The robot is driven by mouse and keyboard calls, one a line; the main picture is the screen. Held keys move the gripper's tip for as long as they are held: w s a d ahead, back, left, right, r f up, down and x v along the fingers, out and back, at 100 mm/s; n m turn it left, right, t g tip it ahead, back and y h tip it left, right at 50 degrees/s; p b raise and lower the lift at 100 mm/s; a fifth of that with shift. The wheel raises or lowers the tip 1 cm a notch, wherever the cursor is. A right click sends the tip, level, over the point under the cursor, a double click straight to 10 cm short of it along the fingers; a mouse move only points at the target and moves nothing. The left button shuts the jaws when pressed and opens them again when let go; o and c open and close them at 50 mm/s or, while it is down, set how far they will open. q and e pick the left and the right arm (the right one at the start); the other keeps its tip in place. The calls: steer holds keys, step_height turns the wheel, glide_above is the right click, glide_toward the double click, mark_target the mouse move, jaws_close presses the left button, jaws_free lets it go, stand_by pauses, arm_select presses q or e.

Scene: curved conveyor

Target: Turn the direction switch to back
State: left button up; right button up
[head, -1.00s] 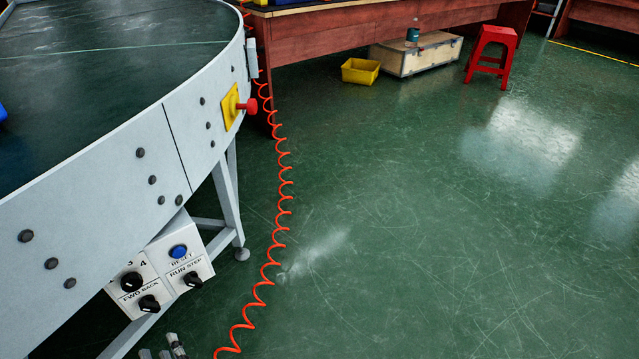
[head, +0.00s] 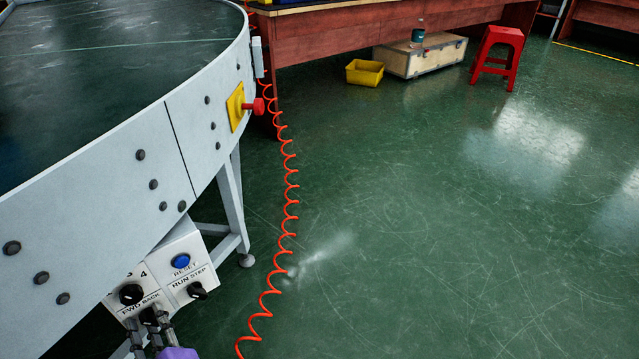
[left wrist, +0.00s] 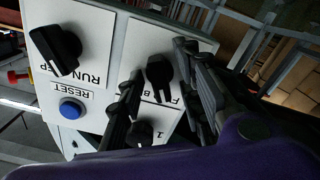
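The direction switch, a black knob (head: 149,316) marked FWD BACK, is on the white control panel (head: 190,244) below the conveyor's side. It also shows in the left wrist view (left wrist: 160,72), upside down. My left gripper (head: 147,326) is at the panel's lower edge in the head view, partly covering the switch. In the left wrist view its two dark fingers (left wrist: 161,62) are apart, one on each side of the knob. A gap shows beside the knob, so the gripper looks open. Whether a finger touches the knob is unclear. My right gripper is in neither view.
On the same panel are a blue RESET button (head: 181,261), a black RUN STEP knob (head: 197,291) and another black knob (head: 131,294). A red emergency button (head: 254,106) sits on the conveyor side. A coiled red hose (head: 290,210) hangs to the floor.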

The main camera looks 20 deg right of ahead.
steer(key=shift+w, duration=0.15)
arm_select(q)
jaws_close()
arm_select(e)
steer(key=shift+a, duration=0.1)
